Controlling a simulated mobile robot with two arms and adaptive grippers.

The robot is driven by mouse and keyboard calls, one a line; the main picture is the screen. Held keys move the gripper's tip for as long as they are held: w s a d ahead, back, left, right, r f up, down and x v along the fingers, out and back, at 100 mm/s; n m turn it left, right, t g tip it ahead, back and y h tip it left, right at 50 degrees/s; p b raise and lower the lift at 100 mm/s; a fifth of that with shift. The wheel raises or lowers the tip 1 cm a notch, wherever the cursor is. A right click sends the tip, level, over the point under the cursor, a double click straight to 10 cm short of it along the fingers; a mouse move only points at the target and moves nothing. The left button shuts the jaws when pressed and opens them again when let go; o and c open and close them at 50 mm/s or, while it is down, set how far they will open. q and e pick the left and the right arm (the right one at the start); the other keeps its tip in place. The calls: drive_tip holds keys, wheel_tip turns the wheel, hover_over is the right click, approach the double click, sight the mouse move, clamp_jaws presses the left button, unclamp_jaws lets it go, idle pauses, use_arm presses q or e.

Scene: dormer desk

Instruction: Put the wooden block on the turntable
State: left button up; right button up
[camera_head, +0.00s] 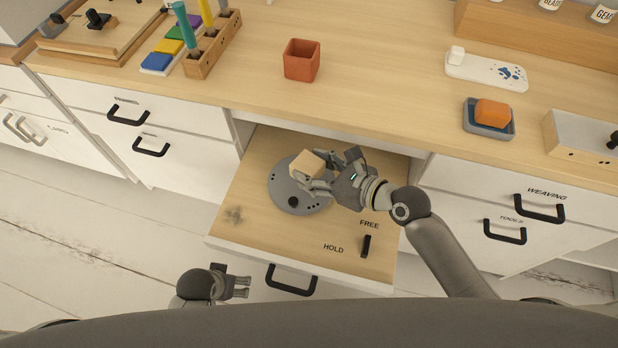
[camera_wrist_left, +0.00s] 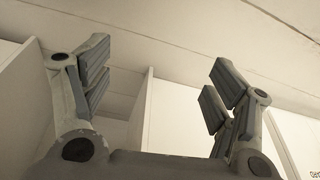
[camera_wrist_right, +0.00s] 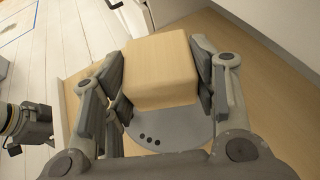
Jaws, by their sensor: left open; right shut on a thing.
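The wooden block (camera_head: 307,165) is a pale cube. My right gripper (camera_head: 322,172) is shut on it, and the block also shows between the fingers in the right wrist view (camera_wrist_right: 160,72). In the right wrist view the turntable (camera_wrist_right: 170,136) shows below the block. I cannot tell whether the block touches the disc. My left gripper (camera_head: 243,287) is open and empty, low in front of the drawer; its spread fingers show in the left wrist view (camera_wrist_left: 160,95).
The open drawer (camera_head: 235,232) has a black lever (camera_head: 366,245) between FREE and HOLD labels. On the desk above are a terracotta cup (camera_head: 301,61), a grey tray (camera_head: 478,126) with an orange block, a white board (camera_head: 488,72) and a tool rack (camera_head: 214,45).

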drive_tip(key=shift+w+a+f+b, duration=0.3)
drive_tip(key=shift+w+f, duration=0.1)
drive_tip(key=shift+f, duration=0.2)
drive_tip(key=shift+w+a+f+b, duration=0.15)
drive_tip(key=shift+w+a+f, duration=0.15)
drive_tip(key=shift+f, duration=0.25)
drive_tip(key=f+b, duration=0.2)
drive_tip(key=f, duration=0.1)
drive_tip(key=shift+w+f, duration=0.1)
drive_tip(key=shift+w, duration=0.1)
drive_tip(key=shift+f, duration=0.1)
use_arm(q)
drive_tip(key=w+v, duration=0.2)
drive_tip(key=v, duration=0.9)
drive_tip(key=shift+w+r+t, duration=0.4)
use_arm(e)
drive_tip(key=shift+f, duration=0.1)
drive_tip(key=o, duration=0.8)
drive_tip(key=shift+c, duration=0.2)
